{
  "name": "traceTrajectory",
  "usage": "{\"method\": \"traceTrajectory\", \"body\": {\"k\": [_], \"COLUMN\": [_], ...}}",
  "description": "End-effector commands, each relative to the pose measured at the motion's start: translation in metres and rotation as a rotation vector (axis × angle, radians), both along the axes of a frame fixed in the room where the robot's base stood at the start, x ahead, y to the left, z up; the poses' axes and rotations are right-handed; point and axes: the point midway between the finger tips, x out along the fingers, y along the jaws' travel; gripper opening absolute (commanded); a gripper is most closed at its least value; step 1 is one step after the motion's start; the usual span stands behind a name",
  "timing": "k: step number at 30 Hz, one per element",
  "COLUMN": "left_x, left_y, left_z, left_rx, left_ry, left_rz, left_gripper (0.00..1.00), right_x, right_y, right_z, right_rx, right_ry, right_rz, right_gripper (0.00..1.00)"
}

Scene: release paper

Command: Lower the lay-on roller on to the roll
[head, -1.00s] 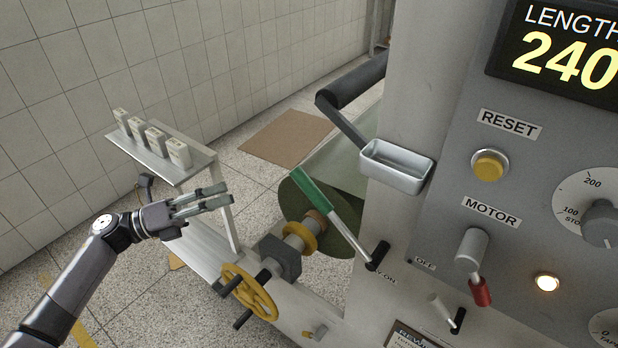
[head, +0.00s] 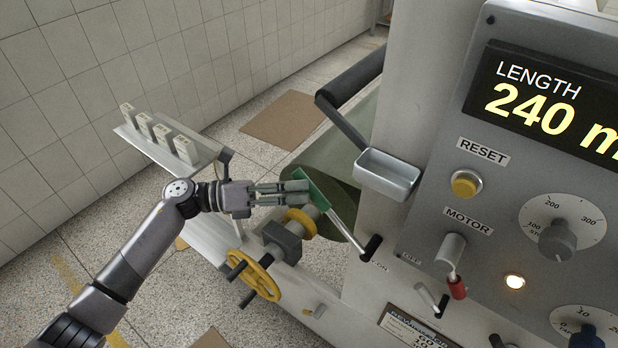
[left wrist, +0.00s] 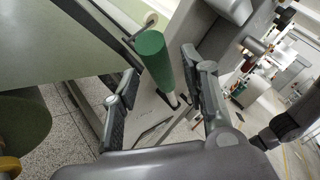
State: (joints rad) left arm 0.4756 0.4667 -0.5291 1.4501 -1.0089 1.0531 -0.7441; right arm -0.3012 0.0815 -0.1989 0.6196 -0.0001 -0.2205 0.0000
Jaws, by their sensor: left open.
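My left gripper (head: 282,192) is open, its fingers pointing right at the green-handled lever (head: 310,184). In the left wrist view the green grip (left wrist: 154,58) stands between the two spread fingers (left wrist: 160,95), with a gap to the right finger; contact with the left finger cannot be told. The lever's bare rod slants down right to a black pivot on the machine's side. The black lay-on roller (head: 352,80) is raised on its arm above the dark green roll (head: 335,165). The roll is partly hidden by the lever and my fingers. My right gripper is not seen.
A yellow handwheel (head: 256,278) and grey block sit below my left gripper. A shelf with several white blocks (head: 160,133) stands behind it. A metal tray (head: 388,172) juts out right of the lever. The control panel (head: 520,200) fills the right.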

Motion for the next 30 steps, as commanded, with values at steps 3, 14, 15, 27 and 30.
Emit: {"method": "traceTrajectory", "body": {"k": [3,14,15,27,30], "left_x": [0.002,0.004,0.004,0.004,0.004], "left_y": [-0.017,-0.031,-0.031,-0.03,-0.03], "left_z": [0.003,0.0,0.0,0.0,0.0], "left_rx": [-0.002,-0.001,-0.001,-0.001,0.0], "left_ry": [0.0,0.0,0.0,0.0,0.0], "left_rz": [0.001,0.001,0.001,0.001,0.001], "left_gripper": [0.41,0.41,0.41,0.19,0.13], "right_x": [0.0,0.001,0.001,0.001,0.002], "right_y": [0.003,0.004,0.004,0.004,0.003], "right_z": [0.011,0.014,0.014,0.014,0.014], "right_rx": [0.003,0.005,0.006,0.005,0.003], "right_ry": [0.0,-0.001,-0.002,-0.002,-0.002], "right_rz": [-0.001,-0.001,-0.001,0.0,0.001], "right_gripper": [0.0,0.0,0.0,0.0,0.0]}}
